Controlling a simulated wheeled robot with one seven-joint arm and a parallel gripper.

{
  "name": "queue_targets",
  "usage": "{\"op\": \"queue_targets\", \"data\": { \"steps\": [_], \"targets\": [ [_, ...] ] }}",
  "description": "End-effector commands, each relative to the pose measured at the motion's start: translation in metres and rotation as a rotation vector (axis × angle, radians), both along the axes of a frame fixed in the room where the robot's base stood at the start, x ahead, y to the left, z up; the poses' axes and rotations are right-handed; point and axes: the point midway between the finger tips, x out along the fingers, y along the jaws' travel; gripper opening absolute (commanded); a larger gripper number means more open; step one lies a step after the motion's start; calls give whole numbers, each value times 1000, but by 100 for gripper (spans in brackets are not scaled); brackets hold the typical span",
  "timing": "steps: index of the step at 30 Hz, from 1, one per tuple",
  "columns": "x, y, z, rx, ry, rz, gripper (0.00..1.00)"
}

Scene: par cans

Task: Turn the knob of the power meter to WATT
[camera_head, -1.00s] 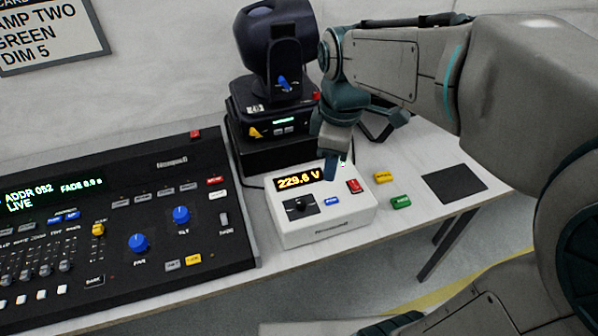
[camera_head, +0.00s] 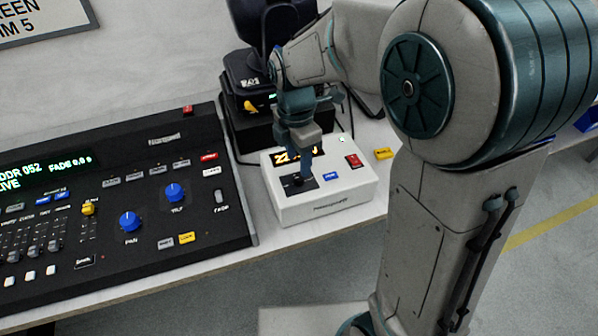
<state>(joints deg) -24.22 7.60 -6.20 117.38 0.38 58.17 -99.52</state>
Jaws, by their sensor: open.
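The power meter (camera_head: 328,200) is a white box on the table. It has a red switch and a blue button on its top. Its black knob (camera_head: 297,181) sits on a dark plate at the left of the top. My gripper (camera_head: 303,172) points down over the knob, with its fingertips at or just above it. I cannot tell whether they touch the knob. The gripper is open. It covers part of the meter's orange display (camera_head: 283,157), so the reading is only partly visible. The markings around the knob are too small to read.
A black lighting console (camera_head: 120,205) with blue knobs stands left of the meter. A dark moving-head lamp (camera_head: 262,80) stands behind it. A yellow block (camera_head: 383,153) lies to the right. My arm hides much of the table's right side.

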Motion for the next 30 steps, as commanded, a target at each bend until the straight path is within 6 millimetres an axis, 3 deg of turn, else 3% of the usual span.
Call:
{"op": "queue_targets", "data": {
  "steps": [3,9,20,25,30],
  "targets": [
    [-1,-1,-23,-1,3,-1,45],
    [-2,-1,-45,-1,1,-1,45],
    [-2,-1,-51,0,-1,-2,45],
    [-2,-1,-50,0,-1,-2,3],
    [-2,-1,-50,0,-1,-3,0]
  ]
}}
